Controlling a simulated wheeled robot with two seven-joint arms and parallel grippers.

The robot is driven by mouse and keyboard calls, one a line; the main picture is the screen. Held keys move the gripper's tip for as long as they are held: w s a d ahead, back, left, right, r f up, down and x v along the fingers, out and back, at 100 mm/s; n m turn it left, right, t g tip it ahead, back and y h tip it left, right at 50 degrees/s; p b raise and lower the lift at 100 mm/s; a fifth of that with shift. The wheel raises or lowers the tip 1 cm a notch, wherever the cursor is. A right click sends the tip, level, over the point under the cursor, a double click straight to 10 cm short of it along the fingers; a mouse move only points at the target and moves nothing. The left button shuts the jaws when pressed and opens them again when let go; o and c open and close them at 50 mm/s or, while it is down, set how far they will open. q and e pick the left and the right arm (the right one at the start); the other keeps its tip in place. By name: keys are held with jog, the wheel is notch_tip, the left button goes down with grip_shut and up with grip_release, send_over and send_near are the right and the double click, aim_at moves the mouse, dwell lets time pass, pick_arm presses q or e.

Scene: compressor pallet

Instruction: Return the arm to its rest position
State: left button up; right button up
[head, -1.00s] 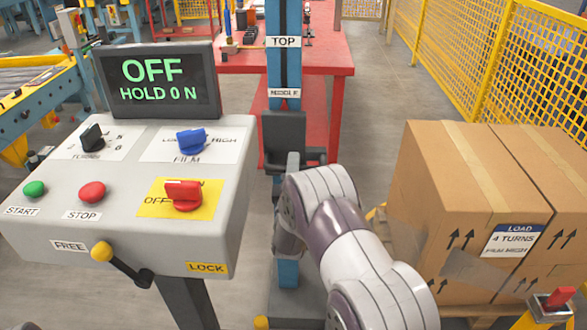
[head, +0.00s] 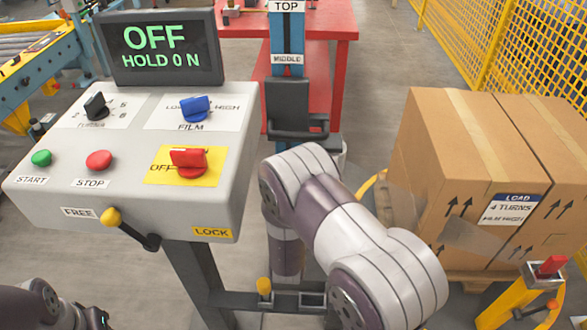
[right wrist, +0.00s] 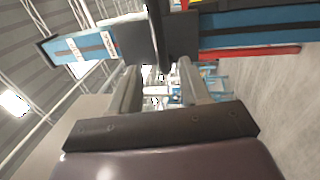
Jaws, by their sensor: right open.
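My right arm (head: 345,225) comes in from the lower right in the head view and bends in front of the mast (head: 287,50). Its gripper is hidden there. In the right wrist view my right gripper (right wrist: 158,85) is open, its two fingers apart with nothing held between them. The blue mast (right wrist: 235,32) and its dark carriage cross the view beyond the fingertips. I cannot tell how far they are from the fingers.
The control panel (head: 130,190) stands left of my right arm; its display (head: 160,48) reads OFF, HOLD 0 N. A yellow-knobbed lever (head: 130,230) sits on its front by FREE. Cardboard boxes (head: 430,170) stand to the right, a red table (head: 345,25) and yellow fence (head: 520,50) behind.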

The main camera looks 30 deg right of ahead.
dwell(0.3)
jog(key=s+a+f+m+g+y, duration=0.1)
jog(key=a+f+m+g+y, duration=0.25)
jog(key=f, duration=0.35)
jog(key=s+a+f+m+g+y, duration=0.2)
jog(key=f+m+g+y, duration=0.2)
jog(key=f+g, duration=0.15)
jog(key=s+a+r+m+g+y, duration=0.2)
jog(key=s+a+r+g, duration=0.15)
jog(key=s, duration=0.35)
jog(key=s+a+r+m+g+y, duration=0.1)
jog(key=s+a+r+m+g, duration=0.1)
jog(key=s+g, duration=0.35)
notch_tip(320, 180, up, 29)
jog(key=s+d+t+p, duration=0.1)
jog(key=t+p, duration=0.1)
jog(key=p, duration=2.2)
jog(key=shift+s+f, duration=0.2)
